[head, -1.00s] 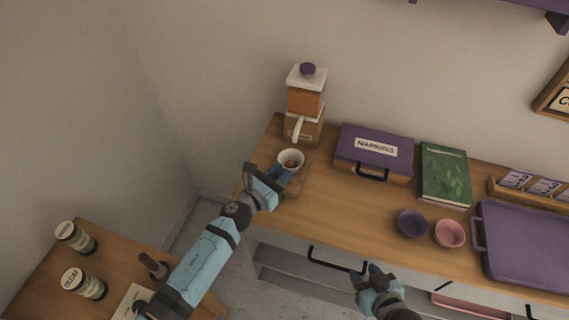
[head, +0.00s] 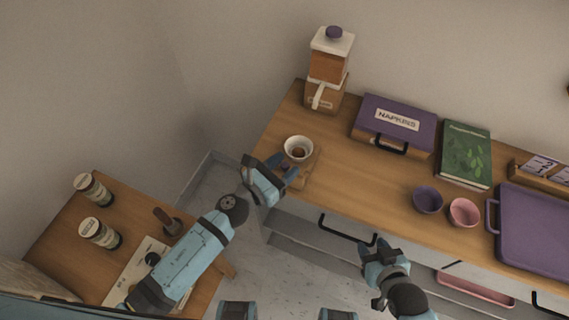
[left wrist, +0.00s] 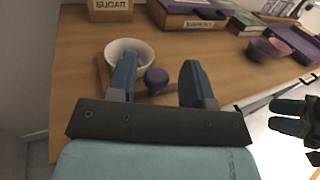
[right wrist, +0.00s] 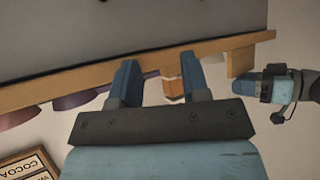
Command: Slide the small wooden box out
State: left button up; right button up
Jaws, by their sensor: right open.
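The small wooden box (head: 305,174) sits at the left end of the counter, with a white bowl (head: 299,148) holding something brown on it. In the left wrist view a purple knob (left wrist: 156,80) shows at the box's near side, below the bowl (left wrist: 130,52). My left gripper (head: 272,170) is open at the counter's edge beside the box. Its fingers stand apart on either side of the knob in its wrist view, and contact is not visible. My right gripper (head: 382,246) is open and empty in front of the cabinet. The box (right wrist: 241,62) also shows upside down in the right wrist view.
A sugar dispenser (head: 328,72) stands behind the box. A purple napkins case (head: 395,138), a green book (head: 466,153), two small bowls (head: 428,200) and a purple tray (head: 535,235) lie rightward. A side table (head: 60,235) holds jars. The counter's middle is clear.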

pick_arm(q)
jog(key=shift+f, duration=0.1)
jog(key=b+v, duration=0.4)
jog(key=v, duration=0.9)
jog(key=shift+s+a, duration=0.25)
jog(key=shift+s, duration=0.1)
